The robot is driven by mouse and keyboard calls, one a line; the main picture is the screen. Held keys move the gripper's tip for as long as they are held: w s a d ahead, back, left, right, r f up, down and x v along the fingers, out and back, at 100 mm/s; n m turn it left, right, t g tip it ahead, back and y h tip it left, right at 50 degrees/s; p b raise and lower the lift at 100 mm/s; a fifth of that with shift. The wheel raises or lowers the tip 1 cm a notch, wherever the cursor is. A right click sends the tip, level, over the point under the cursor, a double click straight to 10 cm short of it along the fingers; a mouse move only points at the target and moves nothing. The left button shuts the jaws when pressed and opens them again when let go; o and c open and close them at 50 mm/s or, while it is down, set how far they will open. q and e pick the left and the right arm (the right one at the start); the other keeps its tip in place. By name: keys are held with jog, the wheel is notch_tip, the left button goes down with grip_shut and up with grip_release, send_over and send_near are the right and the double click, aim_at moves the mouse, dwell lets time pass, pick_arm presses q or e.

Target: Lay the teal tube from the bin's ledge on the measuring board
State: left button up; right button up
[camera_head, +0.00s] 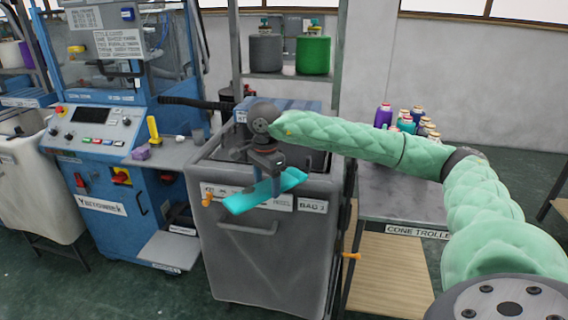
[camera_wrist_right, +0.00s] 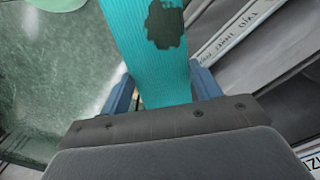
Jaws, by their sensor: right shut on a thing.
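The teal tube (camera_head: 262,192) is a flat ribbed strip, held in my right gripper (camera_head: 267,188) in front of the grey bin (camera_head: 262,250), near its top front edge. In the right wrist view the tube (camera_wrist_right: 150,75) runs up between the two blue fingers of the gripper (camera_wrist_right: 165,90) and carries a dark blotch. The gripper is shut on it. The tube is slightly tilted in the head view. I cannot tell whether it still touches the ledge. My left gripper is not in view. I cannot make out the measuring board.
A blue knitting machine (camera_head: 110,190) stands left of the bin. A grey-topped cone trolley (camera_head: 405,195) with several thread cones stands at the right. A shelf behind holds a grey and a green drum (camera_head: 313,55). My right arm spans above the trolley.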

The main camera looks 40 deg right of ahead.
aim_at(237, 215)
jog(key=a+f+n, duration=0.1)
jog(key=a+n, duration=0.2)
jog(key=s+a+f+n, duration=0.1)
jog(key=a+f+n, duration=0.1)
jog(key=a+n, duration=0.1)
jog(key=a+f+n, duration=0.2)
jog(key=a, duration=0.2)
jog(key=shift+s+a+f+n, duration=0.2)
jog(key=shift+s+a+n, duration=0.1)
jog(key=shift+a+n, duration=0.1)
jog(key=s+a+f+n, duration=0.1)
jog(key=a+f+n, duration=0.4)
jog(key=a+n, duration=0.3)
jog(key=shift+a+n, duration=0.3)
jog(key=shift+a, duration=0.7)
